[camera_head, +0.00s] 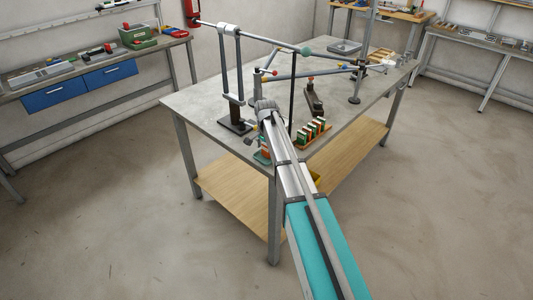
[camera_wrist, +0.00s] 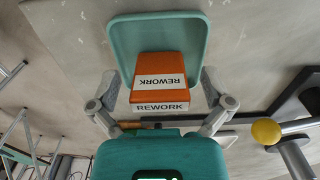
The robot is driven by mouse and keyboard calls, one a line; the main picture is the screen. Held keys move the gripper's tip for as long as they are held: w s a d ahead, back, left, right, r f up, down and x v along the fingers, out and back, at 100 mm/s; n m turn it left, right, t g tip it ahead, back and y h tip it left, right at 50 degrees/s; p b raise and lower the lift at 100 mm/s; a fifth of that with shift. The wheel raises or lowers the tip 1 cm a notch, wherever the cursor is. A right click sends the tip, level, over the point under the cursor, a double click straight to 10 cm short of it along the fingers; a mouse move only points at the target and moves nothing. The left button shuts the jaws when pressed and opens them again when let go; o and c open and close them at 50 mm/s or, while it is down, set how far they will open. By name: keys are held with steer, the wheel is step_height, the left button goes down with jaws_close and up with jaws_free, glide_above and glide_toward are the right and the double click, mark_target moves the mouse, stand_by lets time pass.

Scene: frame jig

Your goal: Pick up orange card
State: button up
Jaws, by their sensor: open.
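The orange card (camera_wrist: 160,66), a thick piece with white labels reading REWORK, sits in a shallow teal tray (camera_wrist: 196,30) in the wrist view. My gripper (camera_wrist: 159,88) is open, with one finger on each side of the card. A gap shows between the card and each finger. In the head view my gripper is small and partly hidden by my arm near the front corner of the grey table (camera_head: 190,100). A small orange and teal patch (camera_head: 263,156) shows beside it there, too small to read.
A rack of green, white and orange pieces (camera_head: 311,132) stands right of my arm. A metal stand on a dark base (camera_head: 234,125) rises to the left, with rods overhead. A yellow ball on a rod (camera_wrist: 266,131) shows close at right in the wrist view.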

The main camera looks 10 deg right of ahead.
stand_by(0.4)
steer(key=c, duration=1)
steer(key=shift+c, duration=0.2)
steer(key=shift+r, duration=0.2)
step_height(320, 180, up, 2)
steer(key=p, duration=0.2)
steer(key=shift+p, duration=0.3)
steer(key=s+r+p, duration=1)
steer(key=s, duration=0.4)
steer(key=shift+a+r, duration=0.25)
steer(key=shift+r, duration=0.1)
